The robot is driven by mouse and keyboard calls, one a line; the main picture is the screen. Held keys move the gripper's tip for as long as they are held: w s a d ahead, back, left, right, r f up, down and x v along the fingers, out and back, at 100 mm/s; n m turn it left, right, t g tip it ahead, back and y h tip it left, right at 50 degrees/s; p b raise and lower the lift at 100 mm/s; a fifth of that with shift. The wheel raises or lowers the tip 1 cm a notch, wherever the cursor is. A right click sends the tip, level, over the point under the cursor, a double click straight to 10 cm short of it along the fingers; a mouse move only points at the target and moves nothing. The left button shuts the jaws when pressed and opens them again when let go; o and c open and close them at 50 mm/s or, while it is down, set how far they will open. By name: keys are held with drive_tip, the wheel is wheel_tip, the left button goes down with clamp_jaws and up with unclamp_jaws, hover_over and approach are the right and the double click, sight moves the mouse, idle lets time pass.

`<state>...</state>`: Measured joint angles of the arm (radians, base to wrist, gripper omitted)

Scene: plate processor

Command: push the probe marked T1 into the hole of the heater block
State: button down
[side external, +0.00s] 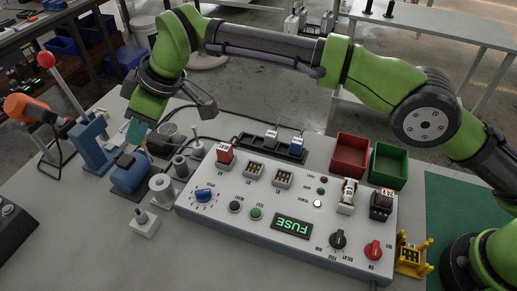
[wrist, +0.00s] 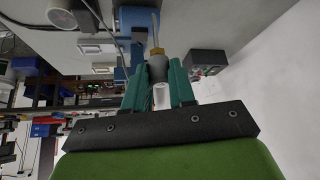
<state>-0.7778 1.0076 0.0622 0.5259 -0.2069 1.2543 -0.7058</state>
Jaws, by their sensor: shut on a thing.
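My gripper (side external: 136,131) points down at the left of the bench, above a blue block (side external: 130,174) that looks like the heater block. In the wrist view my gripper (wrist: 159,88) has its teal fingers shut on the grey body of a probe (wrist: 157,68). The probe has a brass collar and a thin metal rod pointing away from the fingers. The rod's end overlaps a blue body (wrist: 137,17) at the top of the wrist view; I cannot tell whether it touches or enters it. No T1 mark is readable, and the hole is not visible. The probe cannot be made out from the side.
A blue press with a red-knobbed lever (side external: 93,145) and an orange tool (side external: 27,108) stand left of the block. The white fuse panel (side external: 225,215) fills the middle. Red (side external: 350,154) and green (side external: 388,166) bins stand behind it.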

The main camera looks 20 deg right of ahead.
drive_tip(key=shift+n, duration=0.3)
drive_tip(key=shift+f, duration=3.05)
drive_tip(key=shift+f, duration=2.7)
drive_tip(key=c, duration=0.9)
unclamp_jaws()
drive_tip(key=shift+o, duration=0.2)
